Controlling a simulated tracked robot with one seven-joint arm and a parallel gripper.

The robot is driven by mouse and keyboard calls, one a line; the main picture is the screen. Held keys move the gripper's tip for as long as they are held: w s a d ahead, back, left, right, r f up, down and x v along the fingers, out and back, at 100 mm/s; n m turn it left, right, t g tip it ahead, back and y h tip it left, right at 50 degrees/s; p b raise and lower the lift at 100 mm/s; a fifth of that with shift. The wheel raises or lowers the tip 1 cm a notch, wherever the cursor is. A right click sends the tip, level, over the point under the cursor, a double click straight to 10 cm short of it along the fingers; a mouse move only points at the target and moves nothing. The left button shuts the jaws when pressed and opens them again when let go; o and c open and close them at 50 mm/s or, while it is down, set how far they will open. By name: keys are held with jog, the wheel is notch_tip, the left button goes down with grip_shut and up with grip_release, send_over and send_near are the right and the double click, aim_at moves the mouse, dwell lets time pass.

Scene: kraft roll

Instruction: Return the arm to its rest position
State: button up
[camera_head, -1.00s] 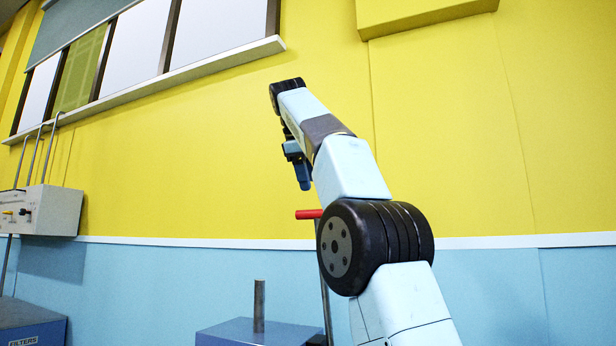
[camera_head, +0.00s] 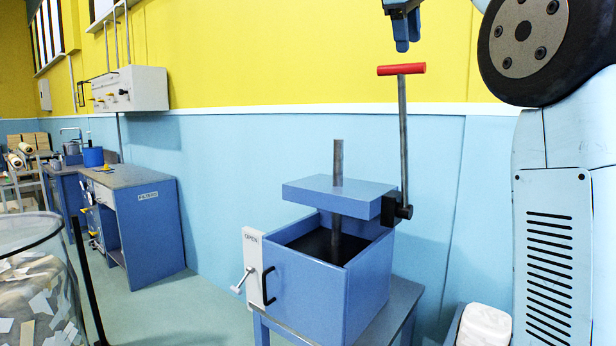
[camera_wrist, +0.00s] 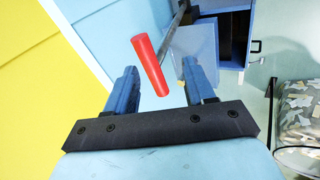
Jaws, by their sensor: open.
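My gripper (camera_head: 404,30) shows at the top of the head view, above the red handle (camera_head: 401,69) of the blue press. Its fingers point down. In the wrist view my gripper (camera_wrist: 160,85) is open, its two blue fingers apart. The red handle (camera_wrist: 150,65) appears between and beyond the fingertips there; I cannot tell the exact gap, but nothing is held. My arm stands at the right of the head view, with a dark round joint at the top right.
The blue press box (camera_head: 325,270) stands on a small table, its plate (camera_head: 338,192) raised on a post. A glass bin (camera_head: 35,285) of paper scraps is at the left. A blue cabinet (camera_head: 150,230) and a wall control box (camera_head: 130,90) stand behind. Floor between is clear.

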jog(key=s+f+m+y, duration=0.1)
jog(key=s+f+m, duration=0.2)
jog(key=s+f, duration=0.6)
jog(key=s+f+m+y, duration=0.1)
jog(key=s+f+m, duration=0.2)
jog(key=s+f, duration=0.7)
jog(key=s+d+f+m+y, duration=0.1)
jog(key=s+f+m, duration=0.2)
jog(key=s+f, duration=0.7)
notch_tip(320, 180, down, 14)
jog(key=shift+s+r, duration=0.15)
jog(key=shift+r, duration=0.05)
